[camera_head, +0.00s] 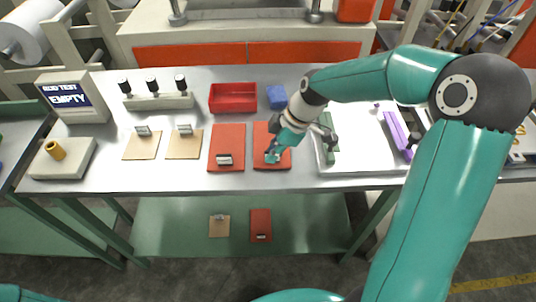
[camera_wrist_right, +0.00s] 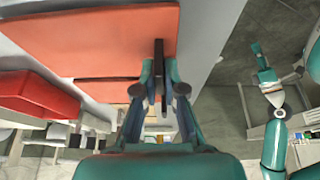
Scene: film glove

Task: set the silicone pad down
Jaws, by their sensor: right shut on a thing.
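Two flat red-orange pads lie side by side at the middle of the table; I take the right one (camera_head: 279,163) to be the silicone pad. My right gripper (camera_head: 271,157) is at this pad's front edge, and its arm covers part of it. In the right wrist view the fingers (camera_wrist_right: 158,85) are shut on a thin dark piece (camera_wrist_right: 159,55) at the edge of the pad (camera_wrist_right: 90,35). I cannot tell whether the pad touches the table. A teal arm, which seems to be my left, shows at the right of the right wrist view; its gripper (camera_wrist_right: 262,62) is too small to read.
The other red pad (camera_head: 226,140) bears a metal clip. Tan pads (camera_head: 141,148) lie further left. A red bin (camera_head: 233,97) and a blue block (camera_head: 276,96) stand behind. A white tray (camera_head: 360,166) with a purple bar (camera_head: 396,133) is right. The table's front strip is bare.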

